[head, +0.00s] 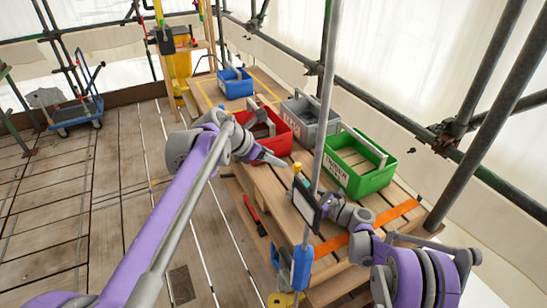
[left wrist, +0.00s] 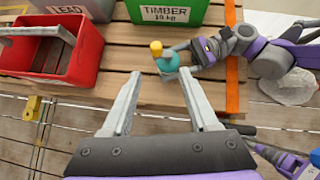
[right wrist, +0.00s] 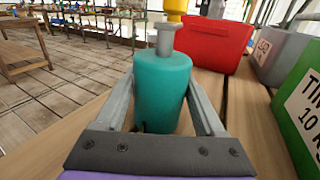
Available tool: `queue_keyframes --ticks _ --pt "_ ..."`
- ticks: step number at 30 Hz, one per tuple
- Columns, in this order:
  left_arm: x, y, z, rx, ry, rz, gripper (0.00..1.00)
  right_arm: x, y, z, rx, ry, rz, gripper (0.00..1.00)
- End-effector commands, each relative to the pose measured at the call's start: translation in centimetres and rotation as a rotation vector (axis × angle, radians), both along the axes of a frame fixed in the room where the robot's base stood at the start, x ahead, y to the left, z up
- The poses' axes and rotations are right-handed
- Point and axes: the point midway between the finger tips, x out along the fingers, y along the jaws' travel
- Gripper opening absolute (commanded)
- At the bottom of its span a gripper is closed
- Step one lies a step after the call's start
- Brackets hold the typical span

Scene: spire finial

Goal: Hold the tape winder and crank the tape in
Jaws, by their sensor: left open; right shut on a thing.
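The tape winder (right wrist: 160,72) is a teal cylinder with a grey stem and crank on top. Its yellow knob (left wrist: 156,47) shows in the left wrist view, and also in the head view (head: 297,167). My right gripper (right wrist: 163,95) is shut around the teal body, which looks upright just above or on the planks; I cannot tell which. My left gripper (left wrist: 160,78) is open and empty, with the winder ahead of its fingertips and apart from them. In the head view the winder's body is mostly hidden behind a pole and a dark panel.
Red (head: 270,132), grey (head: 312,118), green (head: 358,170) and blue (head: 235,84) bins stand along the wooden bench. An orange strip (head: 368,228) crosses its near end. A red-handled tool (head: 252,212) hangs at the bench's left side.

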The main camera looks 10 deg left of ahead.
Motion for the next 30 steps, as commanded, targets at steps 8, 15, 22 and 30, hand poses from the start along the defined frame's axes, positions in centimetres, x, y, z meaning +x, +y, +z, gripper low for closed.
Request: queue_keyframes --ticks 8,15,22,30 --pt "2.5 -0.5 -0.9 -0.071 0.032 -0.073 0.6 0.0 0.0 0.0 0.0 0.0 0.0 0.07" --pt "6.6 -0.9 -2.9 -0.246 0.05 -0.253 0.6 0.0 0.0 0.0 0.0 0.0 0.0 0.07" --pt "9.0 -0.1 -4.9 -0.432 -0.004 -0.445 0.6 0.0 0.0 0.0 0.0 0.0 0.0 0.07" --pt "9.5 2.6 -7.4 -0.637 -0.147 -0.658 0.6 0.0 0.0 0.0 0.0 0.0 0.0 0.07"
